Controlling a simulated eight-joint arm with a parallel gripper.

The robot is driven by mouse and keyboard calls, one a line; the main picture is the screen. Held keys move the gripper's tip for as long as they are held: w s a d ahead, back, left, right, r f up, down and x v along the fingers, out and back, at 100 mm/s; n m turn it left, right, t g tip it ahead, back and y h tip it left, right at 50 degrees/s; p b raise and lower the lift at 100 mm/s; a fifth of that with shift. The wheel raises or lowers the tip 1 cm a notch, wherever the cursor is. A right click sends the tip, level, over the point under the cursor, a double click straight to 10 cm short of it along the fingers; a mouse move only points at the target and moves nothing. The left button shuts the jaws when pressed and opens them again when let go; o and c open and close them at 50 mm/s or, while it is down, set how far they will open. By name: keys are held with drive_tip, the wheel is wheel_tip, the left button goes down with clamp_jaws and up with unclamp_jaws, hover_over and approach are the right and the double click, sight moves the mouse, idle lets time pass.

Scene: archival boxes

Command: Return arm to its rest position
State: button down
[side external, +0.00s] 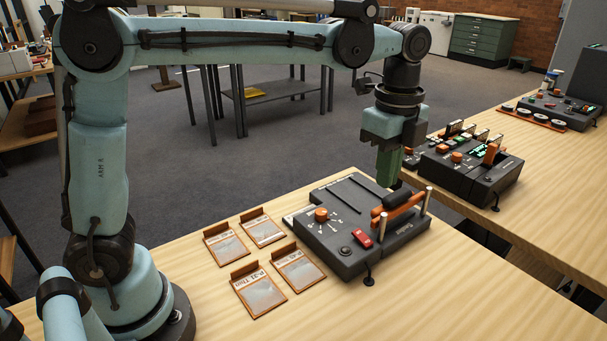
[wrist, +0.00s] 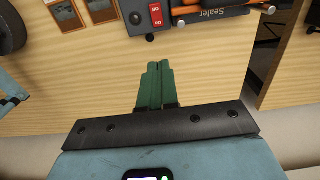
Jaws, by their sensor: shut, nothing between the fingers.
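My gripper (side external: 386,183) hangs from the extended arm, pointing down, by the back of the dark sealer machine (side external: 338,235). In the wrist view the gripper's two green fingers (wrist: 158,66) are together and empty. The machine, marked "Sealer" (wrist: 212,17), shows at the top of that view with its red switch, apart from the fingertips in the picture. In the side view it has an orange knob, a red switch and a handle with orange bars. Whether the fingers touch the machine cannot be told from the side view.
Several orange-edged pouches (side external: 257,290) lie flat left of the sealer. A second dark machine (side external: 468,172) and a control unit (side external: 560,108) stand on the table beyond, across a gap. The near right part of the wooden table (side external: 470,300) is clear.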

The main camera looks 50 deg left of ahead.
idle(0.3)
drive_tip(key=s+a+f+n+t, duration=0.35)
drive_tip(key=s+a+n, duration=0.2)
drive_tip(key=n, duration=0.35)
drive_tip(key=s+a+f+n+t, duration=0.2)
drive_tip(key=s+a+n+t, duration=0.3)
drive_tip(key=n, duration=0.4)
drive_tip(key=w+d+r+g, duration=0.5)
drive_tip(key=w+d, duration=0.2)
drive_tip(key=d, duration=0.1)
hover_over(361, 233)
drive_tip(key=s, duration=0.1)
drive_tip(key=shift+y, duration=0.4)
drive_tip(key=f, duration=1.1)
drive_tip(key=shift+d+f, duration=0.15)
drive_tip(key=shift+d, duration=0.05)
drive_tip(key=shift+a+f, duration=0.1)
drive_tip(key=shift+f, duration=0.55)
